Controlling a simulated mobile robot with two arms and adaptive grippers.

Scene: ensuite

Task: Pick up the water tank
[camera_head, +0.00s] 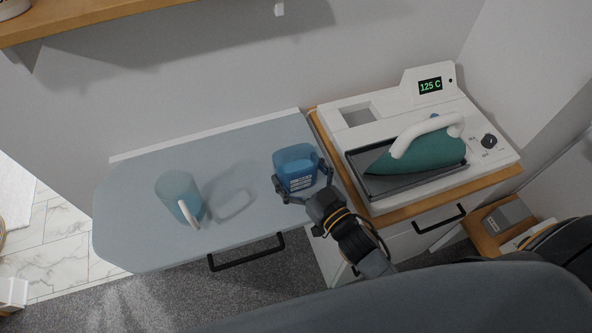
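The water tank (295,162) is a small blue translucent container with white markings on its front. It is between the fingers of my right gripper (303,184), over the right part of the grey-blue board (130,215). One finger lies against each side of it, and the gripper appears shut on it. A shadow lies on the board to its left, apart from the tank, so it appears raised above the surface. My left gripper is not in view.
A translucent jug (177,188) with a pale handle stands left on the board. Right of the board, a white ironing station (335,121) reads 125 C and has a rectangular opening; a teal iron (425,155) rests on its dark tray. A wooden shelf (90,16) overhangs the upper left.

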